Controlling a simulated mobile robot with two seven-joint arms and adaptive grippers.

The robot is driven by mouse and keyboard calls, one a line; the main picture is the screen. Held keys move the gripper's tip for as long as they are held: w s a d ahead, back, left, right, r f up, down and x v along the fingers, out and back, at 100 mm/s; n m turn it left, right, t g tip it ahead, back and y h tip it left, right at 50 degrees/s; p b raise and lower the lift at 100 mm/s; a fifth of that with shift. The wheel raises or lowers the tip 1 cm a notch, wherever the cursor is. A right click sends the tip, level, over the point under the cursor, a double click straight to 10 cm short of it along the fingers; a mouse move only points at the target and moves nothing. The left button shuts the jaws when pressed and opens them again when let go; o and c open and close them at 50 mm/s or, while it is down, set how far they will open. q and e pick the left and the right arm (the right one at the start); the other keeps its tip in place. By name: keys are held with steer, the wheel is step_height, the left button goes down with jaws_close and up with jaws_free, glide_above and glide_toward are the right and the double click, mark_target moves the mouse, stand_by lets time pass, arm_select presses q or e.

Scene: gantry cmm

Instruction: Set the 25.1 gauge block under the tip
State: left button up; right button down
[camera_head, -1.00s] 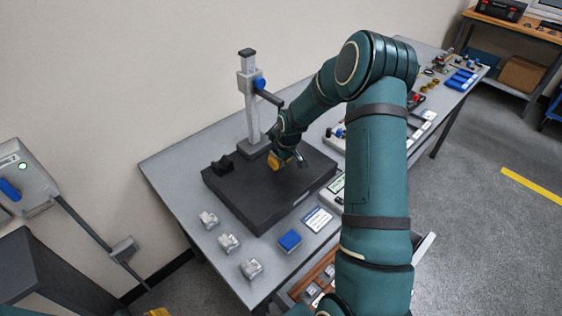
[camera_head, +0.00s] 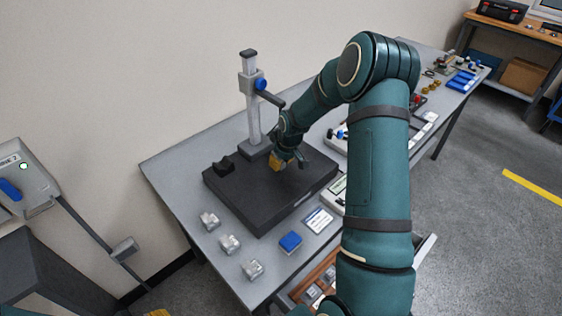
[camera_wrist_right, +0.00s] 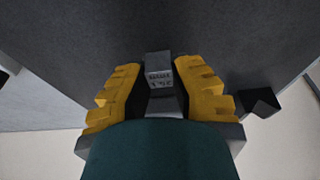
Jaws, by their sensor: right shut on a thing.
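My right gripper (camera_head: 287,165) is low over the dark granite plate (camera_head: 248,203), near the foot of the measuring stand (camera_head: 254,112). In the right wrist view its yellow fingers (camera_wrist_right: 158,72) are shut on a small grey gauge block (camera_wrist_right: 159,68). The block has dark lettering on its face, too small to read surely. The wrist and fingers hide the block in the head view. The tip under the stand's arm (camera_head: 269,94) is hidden by my right wrist, so I cannot tell how the block lies to it.
A black notched block (camera_head: 222,164) stands on the plate's back left. Several small clear-and-grey pieces (camera_head: 229,243) and a blue block (camera_head: 290,241) lie on the grey table (camera_head: 178,166) in front. A white card (camera_head: 318,220) lies near the plate's right front corner.

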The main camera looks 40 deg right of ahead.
steer(key=shift+f+b, duration=0.4)
stand_by(0.5)
steer(key=c, duration=0.9)
jaws_free()
steer(key=v, duration=0.5)
steer(key=s, duration=0.8)
steer(key=s+d, duration=0.1)
steer(key=s, duration=0.3)
